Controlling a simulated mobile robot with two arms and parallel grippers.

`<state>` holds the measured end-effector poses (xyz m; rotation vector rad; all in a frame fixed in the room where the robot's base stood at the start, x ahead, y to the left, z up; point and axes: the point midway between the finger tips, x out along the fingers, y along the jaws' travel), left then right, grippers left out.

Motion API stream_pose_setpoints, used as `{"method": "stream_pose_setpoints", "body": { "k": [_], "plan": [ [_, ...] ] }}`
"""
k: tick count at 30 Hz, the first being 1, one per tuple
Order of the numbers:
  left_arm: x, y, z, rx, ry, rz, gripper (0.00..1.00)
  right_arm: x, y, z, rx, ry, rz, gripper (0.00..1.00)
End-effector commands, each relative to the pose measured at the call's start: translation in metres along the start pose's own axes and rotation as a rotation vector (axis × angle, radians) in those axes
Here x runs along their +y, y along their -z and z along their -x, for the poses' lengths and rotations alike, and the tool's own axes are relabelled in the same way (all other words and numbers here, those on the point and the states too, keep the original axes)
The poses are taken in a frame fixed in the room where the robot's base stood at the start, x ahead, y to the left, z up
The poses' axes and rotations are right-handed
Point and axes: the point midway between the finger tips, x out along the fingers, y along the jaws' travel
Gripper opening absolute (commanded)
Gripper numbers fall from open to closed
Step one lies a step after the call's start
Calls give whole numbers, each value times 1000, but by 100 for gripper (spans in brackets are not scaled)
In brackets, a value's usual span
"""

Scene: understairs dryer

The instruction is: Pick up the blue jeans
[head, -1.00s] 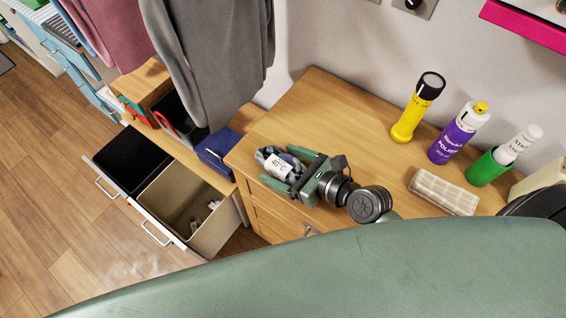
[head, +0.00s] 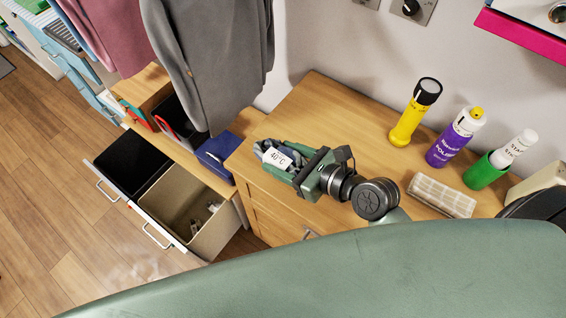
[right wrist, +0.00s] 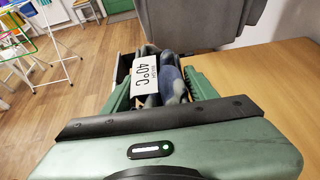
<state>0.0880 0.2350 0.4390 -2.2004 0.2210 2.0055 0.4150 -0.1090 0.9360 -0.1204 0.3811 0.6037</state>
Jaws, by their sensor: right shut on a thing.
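The blue jeans (head: 296,158) are a small grey-blue bundle with a white "40°C" tag, at the left end of the wooden dresser top. My right gripper (head: 284,161) reaches in from the right, with its green fingers closed on either side of the bundle. In the right wrist view the jeans (right wrist: 172,84) sit between the fingers, with the tag facing the camera. I cannot tell whether the bundle still touches the wood. My left gripper is not in view.
An open drawer with bins (head: 190,205) lies left. Grey clothing (head: 215,60) hangs above. Middle dresser top is clear.

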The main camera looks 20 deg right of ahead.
Motion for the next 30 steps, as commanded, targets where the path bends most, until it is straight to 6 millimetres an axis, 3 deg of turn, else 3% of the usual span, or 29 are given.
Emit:
{"method": "stream_pose_setpoints", "body": {
  "k": [1, 6, 14, 20, 30],
  "plan": [
    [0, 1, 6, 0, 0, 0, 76, -1, -20, 7, -10, 4, 0, 8],
    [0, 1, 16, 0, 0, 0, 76, -1, -69, 28, -11, 4, 2, 8],
    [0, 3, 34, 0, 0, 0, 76, 0, -126, 52, -4, 1, 0, 8],
    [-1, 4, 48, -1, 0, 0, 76, 0, -138, 57, -2, 1, -1, 8],
    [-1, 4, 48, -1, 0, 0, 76, 0, -139, 57, -2, 0, 0, 8]
  ]
}}
